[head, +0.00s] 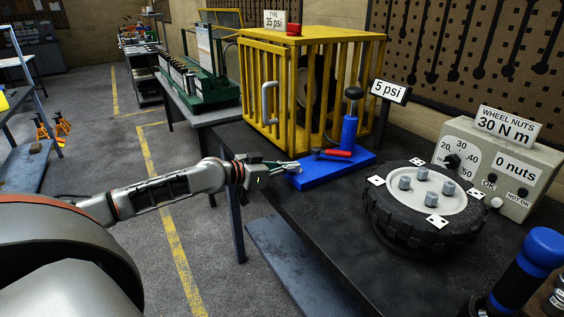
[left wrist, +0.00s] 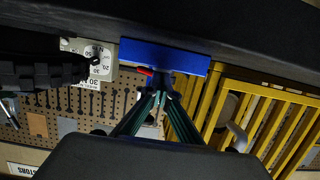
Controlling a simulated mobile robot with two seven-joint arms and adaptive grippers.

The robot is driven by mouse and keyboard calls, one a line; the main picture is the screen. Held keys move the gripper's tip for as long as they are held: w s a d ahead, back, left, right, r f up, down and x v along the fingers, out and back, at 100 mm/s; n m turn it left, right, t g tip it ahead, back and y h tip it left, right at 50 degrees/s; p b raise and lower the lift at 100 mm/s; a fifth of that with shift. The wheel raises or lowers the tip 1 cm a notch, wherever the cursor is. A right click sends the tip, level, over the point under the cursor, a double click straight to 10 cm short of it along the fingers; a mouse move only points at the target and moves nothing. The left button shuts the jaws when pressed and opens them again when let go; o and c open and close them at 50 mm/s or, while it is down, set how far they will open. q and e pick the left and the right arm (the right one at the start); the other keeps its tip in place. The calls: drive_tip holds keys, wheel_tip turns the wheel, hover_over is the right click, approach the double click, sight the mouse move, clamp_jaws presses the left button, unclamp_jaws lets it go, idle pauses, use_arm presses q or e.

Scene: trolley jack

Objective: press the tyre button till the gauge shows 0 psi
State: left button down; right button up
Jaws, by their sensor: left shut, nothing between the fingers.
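The gauge sign (head: 389,91) reads 5 psi, on a dark post behind the blue unit. The blue base (head: 312,180) lies on the dark bench and carries a blue cylinder (head: 349,131) with a black knob (head: 354,92), a red lever (head: 338,153) and a small black button (head: 316,153). I cannot tell which is the tyre button. My left gripper (head: 296,168) is shut and empty at the left end of the blue base, close to the small black button. In the left wrist view its fingertips (left wrist: 160,80) overlap the blue base (left wrist: 190,59); contact is unclear. My right gripper is not in view.
A yellow cage (head: 262,88) stands behind, with a red knob (head: 294,29) and a 35 psi sign (head: 274,19) on top. A wheel (head: 428,215) with several nuts lies right of the base, beside a wheel-nut box (head: 500,160). A blue-topped tool (head: 541,250) stands at lower right.

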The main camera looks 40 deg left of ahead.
use_arm(q)
wheel_tip(320, 180, up, 4)
drive_tip(key=p, duration=0.4)
drive_tip(key=shift+r+p, duration=0.15)
drive_tip(key=shift+p, duration=0.2)
drive_tip(key=p+v, duration=0.1)
drive_tip(key=v, duration=0.9)
idle(0.5)
